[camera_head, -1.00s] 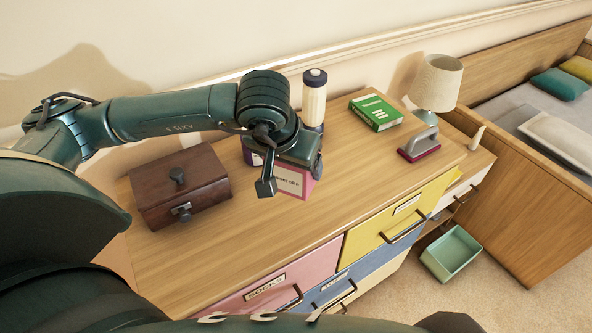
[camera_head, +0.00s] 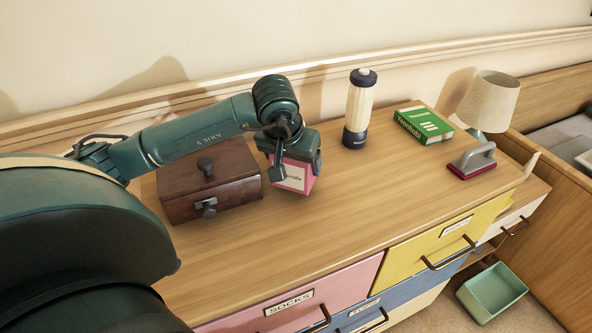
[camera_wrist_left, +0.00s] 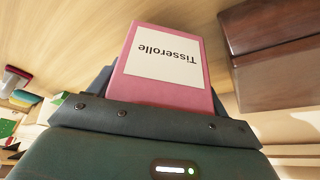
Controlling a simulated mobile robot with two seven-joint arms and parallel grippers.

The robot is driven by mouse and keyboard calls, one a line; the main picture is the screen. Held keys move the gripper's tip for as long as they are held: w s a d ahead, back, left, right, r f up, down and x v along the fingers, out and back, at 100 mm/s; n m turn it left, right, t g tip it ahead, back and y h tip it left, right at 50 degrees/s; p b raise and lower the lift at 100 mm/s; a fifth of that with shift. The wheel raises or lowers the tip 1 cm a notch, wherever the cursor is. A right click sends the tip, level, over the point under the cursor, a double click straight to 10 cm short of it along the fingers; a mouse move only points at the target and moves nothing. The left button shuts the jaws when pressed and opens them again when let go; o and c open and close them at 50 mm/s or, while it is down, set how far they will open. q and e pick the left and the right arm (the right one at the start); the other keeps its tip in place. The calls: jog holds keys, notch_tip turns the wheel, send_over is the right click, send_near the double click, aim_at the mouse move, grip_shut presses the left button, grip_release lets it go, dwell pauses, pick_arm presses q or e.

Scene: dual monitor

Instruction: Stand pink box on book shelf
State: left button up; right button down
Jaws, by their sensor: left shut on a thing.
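The pink box (camera_head: 293,176) has a white label and is held in my left gripper (camera_head: 292,160), over the dresser top beside the wooden chest. The left wrist view shows the pink box (camera_wrist_left: 166,66) between the fingers, with its label reading "Tisserolle". The head view does not clearly show whether its lower end touches the dresser. The left fingers are shut on it. No book shelf can be made out in these frames. My right gripper is not in view.
A dark wooden chest (camera_head: 210,180) stands left of the box. A lantern-like bottle (camera_head: 360,108), a green book (camera_head: 423,124), a grey-and-red brush (camera_head: 472,160) and a lamp (camera_head: 488,102) stand to the right. The dresser top (camera_head: 350,215) is clear in front. A green bin (camera_head: 492,292) is on the floor.

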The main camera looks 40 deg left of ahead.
aim_at(294, 172)
pick_arm(q)
jog(key=shift+f, duration=1.3)
jog(key=shift+f, duration=0.1)
jog(key=shift+f+b, duration=0.15)
jog(key=shift+b, duration=0.15)
jog(key=o, duration=1.1)
